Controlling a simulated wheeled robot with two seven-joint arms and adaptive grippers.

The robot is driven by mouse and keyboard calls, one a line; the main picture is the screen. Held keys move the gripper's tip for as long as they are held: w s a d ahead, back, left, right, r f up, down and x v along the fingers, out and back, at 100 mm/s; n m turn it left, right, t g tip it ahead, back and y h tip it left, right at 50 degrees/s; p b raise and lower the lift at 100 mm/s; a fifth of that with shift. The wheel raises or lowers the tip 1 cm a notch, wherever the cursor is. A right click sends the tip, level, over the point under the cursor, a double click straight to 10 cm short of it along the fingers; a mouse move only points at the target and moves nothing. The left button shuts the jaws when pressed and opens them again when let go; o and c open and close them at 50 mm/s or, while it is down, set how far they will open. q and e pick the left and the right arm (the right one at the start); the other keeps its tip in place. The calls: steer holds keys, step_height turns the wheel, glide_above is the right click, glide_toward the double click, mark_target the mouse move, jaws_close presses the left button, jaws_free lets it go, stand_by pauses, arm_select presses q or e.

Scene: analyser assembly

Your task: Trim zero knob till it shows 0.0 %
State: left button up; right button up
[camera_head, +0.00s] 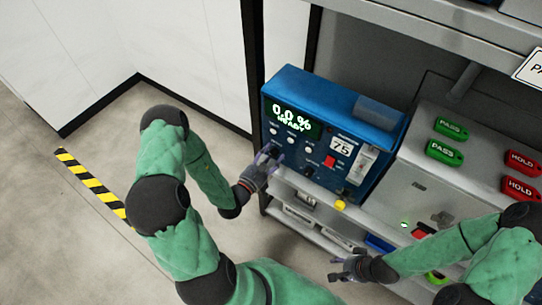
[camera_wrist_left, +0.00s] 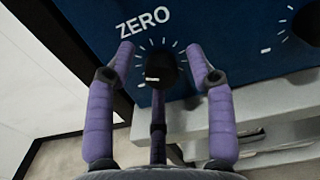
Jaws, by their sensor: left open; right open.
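The zero knob (camera_wrist_left: 160,70) is a black dial with a pale pointer mark, under the label ZERO on the blue panel. My left gripper (camera_head: 268,160) is in front of the lower left of the panel. In the left wrist view my left gripper (camera_wrist_left: 162,62) is open, with a purple finger on each side of the knob and visible gaps to it. My right gripper (camera_head: 342,268) is open and empty in front of the lower bench.
Green PASS tags (camera_head: 444,151) and red HOLD tags (camera_head: 521,188) lie on the grey sloped surface at right. Another dial (camera_wrist_left: 308,24) sits right of the zero knob. A yellow round button (camera_head: 340,205) is on the bench edge. A shelf beam (camera_head: 440,28) runs above the analyser.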

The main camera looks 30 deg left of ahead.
arm_select(q)
jaws_close()
steer(key=shift+r, duration=0.1)
steer(key=shift+n+p, duration=0.4)
steer(key=shift+p, duration=0.3)
steer(key=shift+a, duration=0.1)
jaws_free()
